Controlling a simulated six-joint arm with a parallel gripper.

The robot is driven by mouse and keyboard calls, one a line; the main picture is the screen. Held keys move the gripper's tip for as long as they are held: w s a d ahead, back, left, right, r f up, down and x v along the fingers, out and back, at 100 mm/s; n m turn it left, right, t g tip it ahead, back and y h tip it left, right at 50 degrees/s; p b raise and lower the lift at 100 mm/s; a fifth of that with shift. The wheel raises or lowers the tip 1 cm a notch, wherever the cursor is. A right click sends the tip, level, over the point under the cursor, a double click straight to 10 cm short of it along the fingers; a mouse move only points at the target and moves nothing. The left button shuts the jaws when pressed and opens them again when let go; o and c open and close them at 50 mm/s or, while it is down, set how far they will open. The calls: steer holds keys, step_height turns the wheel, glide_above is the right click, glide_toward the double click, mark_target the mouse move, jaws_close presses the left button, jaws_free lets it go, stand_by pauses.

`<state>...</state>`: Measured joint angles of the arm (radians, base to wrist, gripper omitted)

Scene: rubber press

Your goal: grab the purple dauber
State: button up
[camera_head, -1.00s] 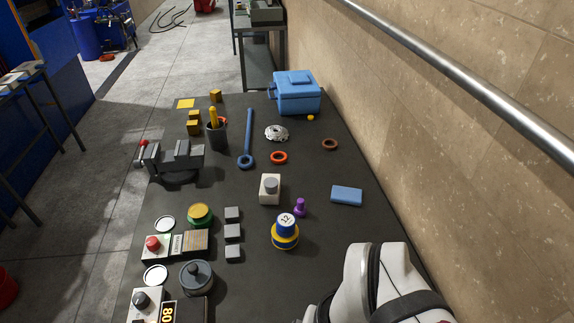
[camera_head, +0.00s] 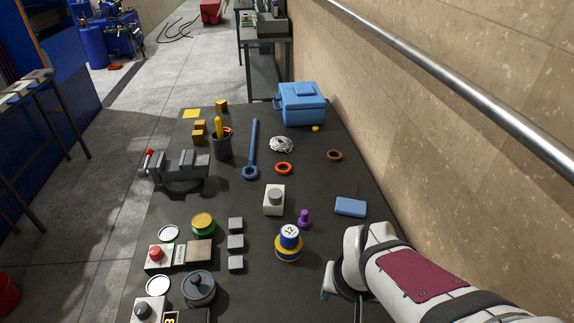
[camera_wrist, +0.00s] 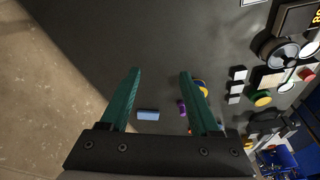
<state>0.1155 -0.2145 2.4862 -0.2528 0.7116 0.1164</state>
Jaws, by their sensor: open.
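The purple dauber (camera_head: 304,218) stands upright on the dark table, just right of the white block with a grey knob and behind the blue-and-yellow weight. My gripper (camera_head: 327,292) is at the front right of the table, in front of the dauber and to its right, apart from it. In the wrist view my gripper (camera_wrist: 160,72) shows two green fingers spread wide with nothing between them. The purple dauber (camera_wrist: 182,107) shows small there, close by the inner side of the right finger and well beyond it.
A wall with a metal rail (camera_head: 450,85) runs along the right.

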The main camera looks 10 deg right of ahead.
steer(key=w+d+f+n+t, duration=0.1)
steer(key=w+d+f+t, duration=0.2)
steer(key=w, duration=0.5)
steer(key=n+t+y, duration=0.3)
steer(key=n+t, duration=0.2)
steer(key=t, duration=0.1)
glide_toward(306, 218)
steer(key=x, duration=1.1)
steer(key=shift+w+f, duration=0.1)
steer(key=shift+f, duration=0.05)
jaws_close()
